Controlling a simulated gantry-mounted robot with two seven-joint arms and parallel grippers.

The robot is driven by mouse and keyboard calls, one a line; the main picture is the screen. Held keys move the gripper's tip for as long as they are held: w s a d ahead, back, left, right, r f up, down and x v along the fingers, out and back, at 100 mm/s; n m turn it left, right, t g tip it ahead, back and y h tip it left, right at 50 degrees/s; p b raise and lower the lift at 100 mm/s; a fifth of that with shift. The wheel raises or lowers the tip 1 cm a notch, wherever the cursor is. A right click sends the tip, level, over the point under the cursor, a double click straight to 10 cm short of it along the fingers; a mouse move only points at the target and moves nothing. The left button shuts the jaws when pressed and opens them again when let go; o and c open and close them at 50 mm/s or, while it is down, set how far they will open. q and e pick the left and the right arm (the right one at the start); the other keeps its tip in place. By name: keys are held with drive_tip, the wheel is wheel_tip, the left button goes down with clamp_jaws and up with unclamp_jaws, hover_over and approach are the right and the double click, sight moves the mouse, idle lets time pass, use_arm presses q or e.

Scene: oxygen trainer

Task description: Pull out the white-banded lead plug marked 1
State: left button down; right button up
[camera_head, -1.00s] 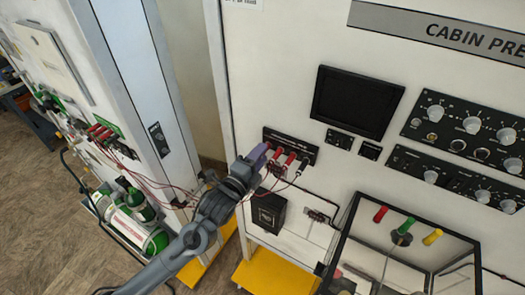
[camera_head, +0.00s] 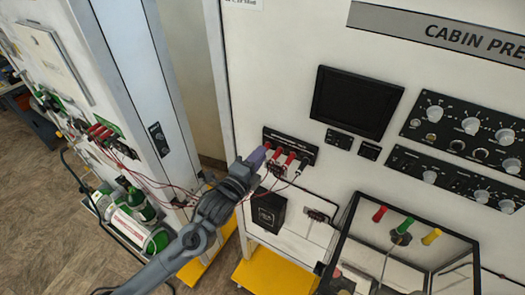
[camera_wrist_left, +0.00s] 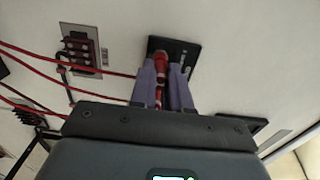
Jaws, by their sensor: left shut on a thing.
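My left gripper (camera_head: 262,155) is at the left end of a black socket strip (camera_head: 311,153) on the white cabinet front. In the left wrist view its two purple fingers (camera_wrist_left: 163,88) are shut on a red plug with a white band (camera_wrist_left: 161,62). The plug's far end meets the black strip (camera_wrist_left: 185,50); I cannot tell how deep it sits. The number on the plug is not readable. In the head view the fingers mostly hide this plug. Other red plugs (camera_head: 289,159) stand in the strip just right of the gripper. My right gripper is not in view.
Thin red leads run below the strip. A black box (camera_head: 268,212) and a small terminal block (camera_head: 317,216) sit under it; a terminal block with red leads (camera_wrist_left: 82,48) shows in the left wrist view. A black-framed clear case (camera_head: 345,215) stands at lower right.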

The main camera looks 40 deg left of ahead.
use_arm(q)
drive_tip(key=shift+s+d+p, duration=0.15)
drive_tip(key=shift+s+p, duration=0.1)
drive_tip(key=shift+s, duration=0.9)
drive_tip(key=shift+s+d+p, duration=0.15)
drive_tip(key=shift+s+p, duration=0.05)
drive_tip(key=shift+s, duration=0.95)
